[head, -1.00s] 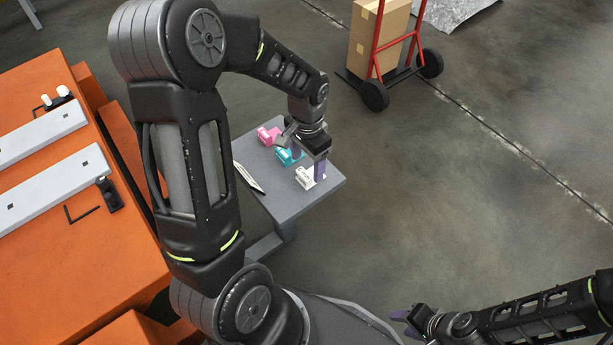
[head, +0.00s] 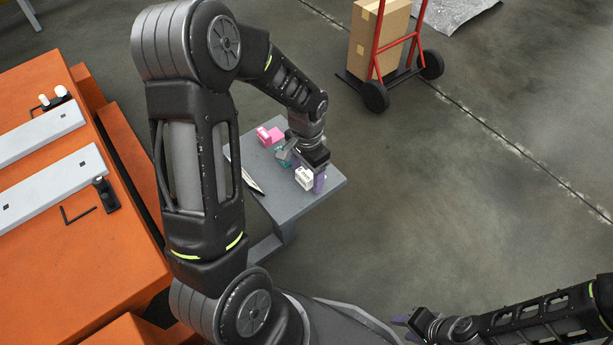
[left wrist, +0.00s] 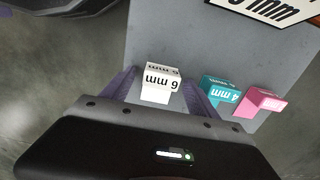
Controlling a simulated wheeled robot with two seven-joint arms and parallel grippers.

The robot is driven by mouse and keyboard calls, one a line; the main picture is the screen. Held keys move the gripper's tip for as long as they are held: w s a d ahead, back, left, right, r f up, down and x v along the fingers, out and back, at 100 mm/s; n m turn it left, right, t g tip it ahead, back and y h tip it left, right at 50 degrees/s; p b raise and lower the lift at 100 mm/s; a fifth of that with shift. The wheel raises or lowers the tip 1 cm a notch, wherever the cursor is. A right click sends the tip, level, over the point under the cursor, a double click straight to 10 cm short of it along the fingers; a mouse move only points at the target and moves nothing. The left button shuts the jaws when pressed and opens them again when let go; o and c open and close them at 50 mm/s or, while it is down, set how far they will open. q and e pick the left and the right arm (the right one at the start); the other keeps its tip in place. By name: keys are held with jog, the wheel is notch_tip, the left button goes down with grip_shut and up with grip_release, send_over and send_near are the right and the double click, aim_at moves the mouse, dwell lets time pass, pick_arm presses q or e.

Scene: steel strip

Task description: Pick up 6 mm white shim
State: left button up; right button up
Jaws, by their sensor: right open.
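The white 6 mm shim (head: 304,178) is a small block near the front of the grey side table. In the left wrist view the white shim (left wrist: 160,84) shows its "6 mm" label between my two purple fingers. My left gripper (head: 308,172) is low over the table, its fingers on either side of the shim. Narrow gaps seem to show beside the shim, so the gripper looks open; contact at the fingertips is hard to see. My right gripper (head: 404,327) is open and empty at the lower right, away from the table.
The teal 4 mm shim (left wrist: 222,92) stands close beside my left fingers. The pink shim (left wrist: 259,103) is just beyond it. A label plate (left wrist: 262,10) lies on the grey table (head: 290,215). The orange bench (head: 60,240) is at left; a hand truck (head: 380,45) stands behind.

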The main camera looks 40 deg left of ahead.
pick_arm(q)
jog(key=c, duration=1.4)
notch_tip(320, 180, up, 10)
jog(key=p, duration=0.3)
